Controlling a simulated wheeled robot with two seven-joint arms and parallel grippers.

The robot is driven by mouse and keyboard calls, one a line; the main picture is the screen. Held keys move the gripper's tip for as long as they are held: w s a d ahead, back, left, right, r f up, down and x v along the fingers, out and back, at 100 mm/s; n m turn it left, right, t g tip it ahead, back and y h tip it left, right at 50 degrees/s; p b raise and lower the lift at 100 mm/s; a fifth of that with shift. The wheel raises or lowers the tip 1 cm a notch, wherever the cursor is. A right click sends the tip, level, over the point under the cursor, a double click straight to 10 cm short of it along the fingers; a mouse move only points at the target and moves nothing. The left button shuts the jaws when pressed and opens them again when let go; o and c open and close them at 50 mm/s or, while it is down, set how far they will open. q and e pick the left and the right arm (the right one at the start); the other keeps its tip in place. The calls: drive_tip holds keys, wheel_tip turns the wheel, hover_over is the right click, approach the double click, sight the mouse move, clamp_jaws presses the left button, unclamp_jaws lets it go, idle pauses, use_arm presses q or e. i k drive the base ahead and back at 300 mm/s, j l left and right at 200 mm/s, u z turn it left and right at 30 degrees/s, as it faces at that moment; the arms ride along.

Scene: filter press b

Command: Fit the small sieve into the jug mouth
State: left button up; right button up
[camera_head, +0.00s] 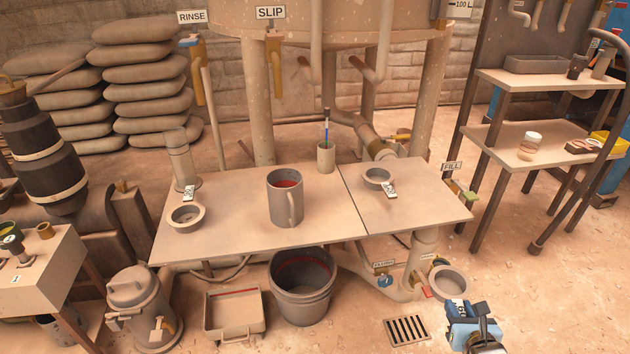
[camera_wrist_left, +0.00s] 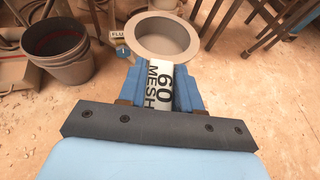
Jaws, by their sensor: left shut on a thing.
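The grey jug (camera_head: 276,207) stands upright on the table, its handle toward the right and front. Its mouth is open, with red showing inside. My left gripper (camera_head: 460,309) is at the lower right in the head view, in front of the table and well apart from the jug. It is shut on the tag handle of a round grey sieve (camera_head: 437,287), held in the air. In the left wrist view the tag reads "60 MESH" and the sieve's ring (camera_wrist_left: 150,50) lies beyond the fingers. Two other tagged sieves lie on the table, one at left (camera_head: 174,222), one at right (camera_head: 369,183). My right gripper is out of view.
A cup (camera_head: 326,160) with a blue stick stands at the table's back. A pipe (camera_head: 423,255) with a valve rises near the held sieve. Under the table are a bucket (camera_head: 302,307) and a tray (camera_head: 234,327). The table around the jug is mostly clear.

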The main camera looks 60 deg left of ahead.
sight(288, 204)
drive_tip(key=k+j+u, duration=0.2)
drive_tip(key=u, duration=0.2)
drive_tip(key=k+j+u, duration=0.1)
drive_tip(key=j+u, duration=0.25)
drive_tip(key=k+j+u, duration=0.1)
drive_tip(key=j+u, duration=0.15)
drive_tip(key=u, duration=1.2)
